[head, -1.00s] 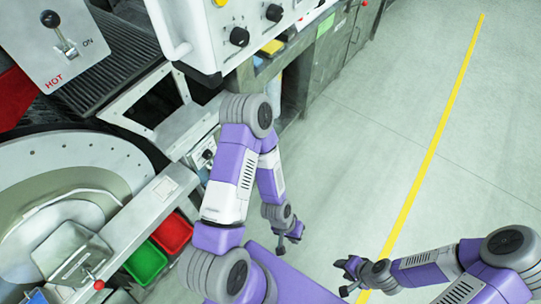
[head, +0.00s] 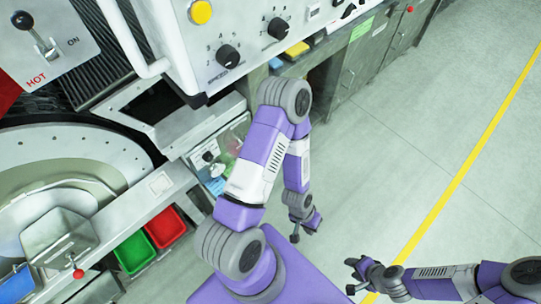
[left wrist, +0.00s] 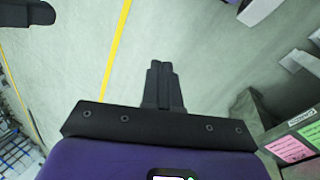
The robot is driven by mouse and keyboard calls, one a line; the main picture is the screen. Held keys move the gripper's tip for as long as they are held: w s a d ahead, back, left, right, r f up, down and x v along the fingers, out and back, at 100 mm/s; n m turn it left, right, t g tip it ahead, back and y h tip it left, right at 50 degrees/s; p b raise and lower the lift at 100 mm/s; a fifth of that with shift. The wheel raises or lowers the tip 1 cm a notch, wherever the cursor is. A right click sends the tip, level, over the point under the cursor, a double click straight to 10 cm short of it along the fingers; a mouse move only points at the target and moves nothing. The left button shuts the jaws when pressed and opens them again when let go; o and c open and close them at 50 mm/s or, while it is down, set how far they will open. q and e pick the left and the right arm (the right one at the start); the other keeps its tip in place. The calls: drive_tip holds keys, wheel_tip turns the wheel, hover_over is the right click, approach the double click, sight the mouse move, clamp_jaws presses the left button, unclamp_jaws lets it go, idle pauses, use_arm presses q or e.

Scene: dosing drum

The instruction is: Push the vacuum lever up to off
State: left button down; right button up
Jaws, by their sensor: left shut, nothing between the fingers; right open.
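No lever marked vacuum can be made out in either view. A black-knobbed lever (head: 36,32) stands on a grey panel marked HOT and ON at the top left of the head view. My left gripper (head: 296,236) is shut and empty, hanging over open floor right of the machine and apart from it. Its closed fingers show in the left wrist view (left wrist: 160,75) with floor beyond them. My right gripper (head: 351,275) is open and empty over the floor at the lower right, far from the panels.
A white control box (head: 180,40) with dials and a yellow button juts out above my left arm. A red-knobbed handle (head: 78,273), a green bin (head: 134,252) and a red bin (head: 166,227) are at lower left. Grey cabinets (head: 365,62) line the back. Floor at right is clear.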

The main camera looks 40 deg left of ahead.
drive_tip(key=shift+s+r, duration=0.1)
drive_tip(key=shift+s, duration=0.4)
drive_tip(key=shift+o, duration=0.9)
drive_tip(key=shift+s, duration=0.1)
drive_tip(key=shift+o, duration=0.8)
wheel_tip(320, 180, down, 3)
drive_tip(key=b, duration=0.2)
drive_tip(key=shift+r+b, duration=0.15)
drive_tip(key=shift+b, duration=0.2)
use_arm(q)
drive_tip(key=s+a+f+m+g+y+b, duration=0.3)
drive_tip(key=s+f+m+g, duration=0.4)
drive_tip(key=f, duration=0.7)
drive_tip(key=s+a+f+m+g+y+b, duration=0.2)
drive_tip(key=s+a+f+y+b, duration=0.15)
drive_tip(key=a, duration=0.35)
drive_tip(key=s+a+f+m+g+y+b, duration=0.2)
drive_tip(key=a+f+m+y, duration=0.15)
drive_tip(key=a, duration=0.35)
drive_tip(key=w+a+f+m+t+y+b, duration=0.1)
drive_tip(key=w+a+m+t+y+b, duration=0.2)
drive_tip(key=w+a+m+y+b, duration=0.45)
drive_tip(key=w+r+m+t+y, duration=0.1)
drive_tip(key=w+m+t+y, duration=0.4)
drive_tip(key=w+t+y, duration=0.6)
drive_tip(key=shift+w+a+r+m+t+b, duration=0.2)
drive_tip(key=shift+w+a+m+t+b, duration=0.3)
drive_tip(key=shift+t, duration=0.6)
use_arm(e)
wheel_tip(320, 180, down, 17)
